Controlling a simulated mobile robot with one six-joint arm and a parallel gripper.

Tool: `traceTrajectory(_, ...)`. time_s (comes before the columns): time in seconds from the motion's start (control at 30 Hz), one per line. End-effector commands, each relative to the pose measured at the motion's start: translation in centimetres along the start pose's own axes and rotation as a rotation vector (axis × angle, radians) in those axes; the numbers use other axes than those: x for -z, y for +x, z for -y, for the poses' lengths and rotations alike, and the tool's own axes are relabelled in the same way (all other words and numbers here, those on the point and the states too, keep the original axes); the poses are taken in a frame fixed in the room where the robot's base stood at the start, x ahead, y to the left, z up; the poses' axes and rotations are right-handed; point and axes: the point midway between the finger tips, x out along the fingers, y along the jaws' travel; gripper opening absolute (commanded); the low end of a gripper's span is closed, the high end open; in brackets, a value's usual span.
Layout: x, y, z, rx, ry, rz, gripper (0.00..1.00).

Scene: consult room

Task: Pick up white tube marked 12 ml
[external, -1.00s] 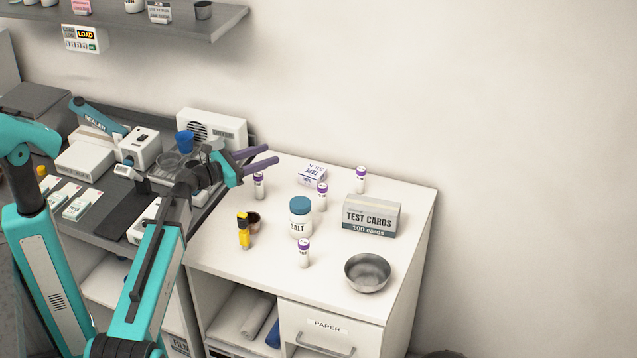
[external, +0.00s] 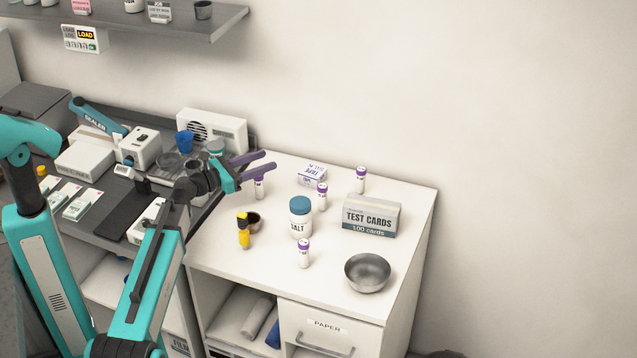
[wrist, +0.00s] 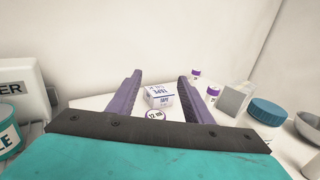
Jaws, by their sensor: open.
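The white tube marked 12 ml (wrist: 155,115) shows its marked top in the wrist view, low between my fingers and just beyond the dark edge of my gripper; its body is mostly hidden. It appears to be the purple-capped tube (external: 260,187) at the left of the white counter in the external view, upright just below my fingers. My gripper (external: 266,162) is open and empty, with its two purple fingers pointing right above that tube. In the wrist view my gripper (wrist: 160,77) has its fingers spread on either side.
Several similar tubes stand nearby, including one at the front (external: 304,253). A tape box (external: 312,174) lies behind. A salt jar (external: 301,222), yellow bottle (external: 244,232), test cards box (external: 371,217) and metal bowl (external: 367,272) share the counter. The wall is behind.

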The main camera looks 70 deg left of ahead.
Motion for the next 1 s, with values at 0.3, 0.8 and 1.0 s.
traceTrajectory(0.3,0.2,0.0,0.0,0.0,0.0,-0.001,0.46)
traceTrajectory(0.8,4.7,0.0,0.0,0.0,-0.002,-0.001,0.46)
traceTrajectory(1.0,4.6,2.3,-0.1,0.001,0.001,-0.001,0.46)
